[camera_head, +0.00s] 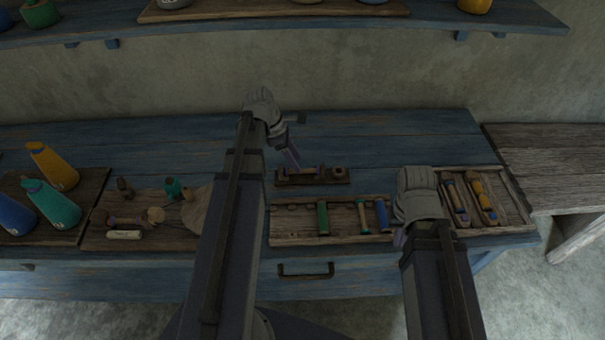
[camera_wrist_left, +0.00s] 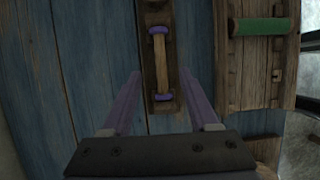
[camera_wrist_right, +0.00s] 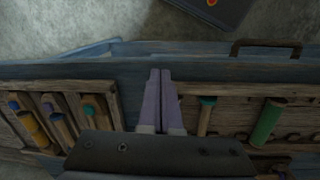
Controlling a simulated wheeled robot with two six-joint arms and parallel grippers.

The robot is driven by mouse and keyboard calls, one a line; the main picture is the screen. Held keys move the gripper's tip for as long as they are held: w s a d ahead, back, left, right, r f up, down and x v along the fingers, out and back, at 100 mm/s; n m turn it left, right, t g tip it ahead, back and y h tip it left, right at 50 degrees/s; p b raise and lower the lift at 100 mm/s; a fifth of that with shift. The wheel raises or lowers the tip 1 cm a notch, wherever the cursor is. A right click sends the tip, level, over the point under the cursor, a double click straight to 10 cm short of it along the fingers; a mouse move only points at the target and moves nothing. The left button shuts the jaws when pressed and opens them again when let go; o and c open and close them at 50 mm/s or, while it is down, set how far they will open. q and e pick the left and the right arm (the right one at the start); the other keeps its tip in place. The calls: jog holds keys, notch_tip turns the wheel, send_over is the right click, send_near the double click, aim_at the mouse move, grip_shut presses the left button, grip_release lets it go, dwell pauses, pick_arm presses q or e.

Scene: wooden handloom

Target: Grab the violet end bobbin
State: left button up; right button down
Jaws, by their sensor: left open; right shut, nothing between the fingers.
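The violet end bobbin (camera_wrist_left: 160,63), a pale wooden spool with violet ends, lies on a small dark wooden holder (camera_wrist_left: 151,15). In the head view the holder (camera_head: 335,180) stands at the table's middle, with the bobbin (camera_head: 305,170) partly hidden. My left gripper (camera_head: 290,155) is open and empty above it. In the left wrist view its violet fingers (camera_wrist_left: 162,75) point at the holder, one on each side of the bobbin in the picture, apart from it. My right gripper (camera_head: 400,238) is shut and empty over the right trays; its fingers (camera_wrist_right: 160,72) are together.
A tray (camera_head: 345,238) in front of the holder carries green (camera_head: 323,217) and blue (camera_head: 382,215) bobbins. A shuttle tray (camera_head: 515,205) lies right. Boards with tools (camera_head: 150,240) and coloured bottles (camera_head: 58,168) lie left. The table behind the holder (camera_head: 370,135) is clear.

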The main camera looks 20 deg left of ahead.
aim_at(394, 253)
pick_arm(q)
jog(key=b+x, duration=0.2)
jog(key=x, duration=0.2)
jog(key=shift+s+b, duration=0.15)
jog(key=shift+b, duration=0.25)
pick_arm(e)
notch_tip(394, 253, down, 4)
jog(key=shift+r, duration=0.2)
pick_arm(q)
jog(key=shift+r, duration=0.1)
pick_arm(e)
jog(key=shift+r, duration=0.1)
pick_arm(q)
jog(key=shift+c, duration=0.3)
grip_shut()
